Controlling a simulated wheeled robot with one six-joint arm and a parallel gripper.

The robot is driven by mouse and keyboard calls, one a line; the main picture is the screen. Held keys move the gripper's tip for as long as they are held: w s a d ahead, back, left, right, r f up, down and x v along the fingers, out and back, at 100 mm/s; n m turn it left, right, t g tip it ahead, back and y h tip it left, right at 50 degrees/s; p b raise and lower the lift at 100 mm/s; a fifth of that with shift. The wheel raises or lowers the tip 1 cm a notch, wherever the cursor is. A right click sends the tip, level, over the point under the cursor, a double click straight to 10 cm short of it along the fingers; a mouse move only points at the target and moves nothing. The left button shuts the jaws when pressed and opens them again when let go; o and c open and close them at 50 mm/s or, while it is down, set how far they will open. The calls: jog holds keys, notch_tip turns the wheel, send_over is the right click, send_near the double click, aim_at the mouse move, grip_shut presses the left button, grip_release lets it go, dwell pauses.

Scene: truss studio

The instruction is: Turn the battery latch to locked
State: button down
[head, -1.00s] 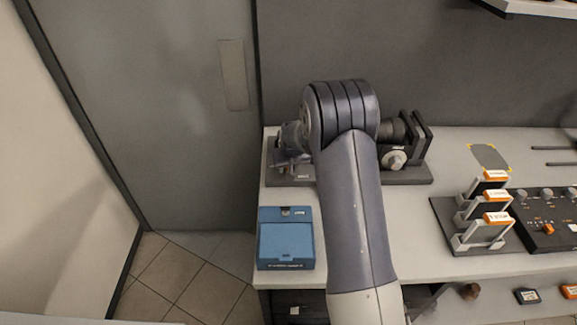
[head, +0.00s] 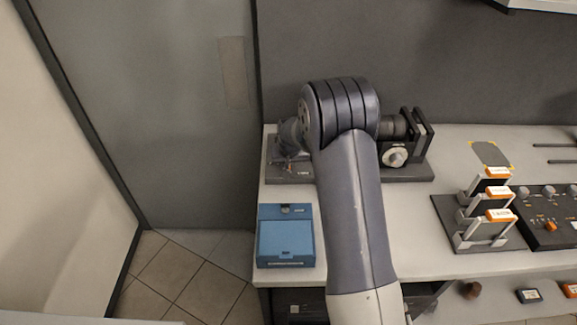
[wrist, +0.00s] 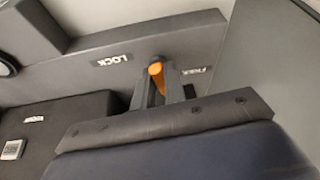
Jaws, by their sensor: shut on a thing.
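The orange battery latch (wrist: 156,77) shows in the wrist view between my gripper's two dark fingers. My gripper (wrist: 158,92) is shut on it. The LOCK label (wrist: 112,60) is to the left of the latch and the FREE label (wrist: 196,70) is close on its right; both appear upside down. The latch stands between the two labels, and its exact angle is partly hidden by the fingers. In the head view, my arm hides the latch and most of the camera rig on its dark base plate (head: 408,174).
A blue case (head: 286,243) sits on the bench's left front corner. A rack (head: 484,232) with orange-labelled items and a dark control panel (head: 545,218) stand to the right. A grey wall is behind. Bare bench lies between my arm and the rack.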

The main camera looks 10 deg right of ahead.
jog(key=shift+f+m+b, duration=0.15)
jog(key=shift+m+b, duration=0.35)
jog(key=shift+b, duration=0.15)
jog(key=shift+m+h, duration=0.3)
jog(key=c, duration=1.5)
grip_release()
jog(key=b+v, duration=0.2)
jog(key=v, duration=0.9)
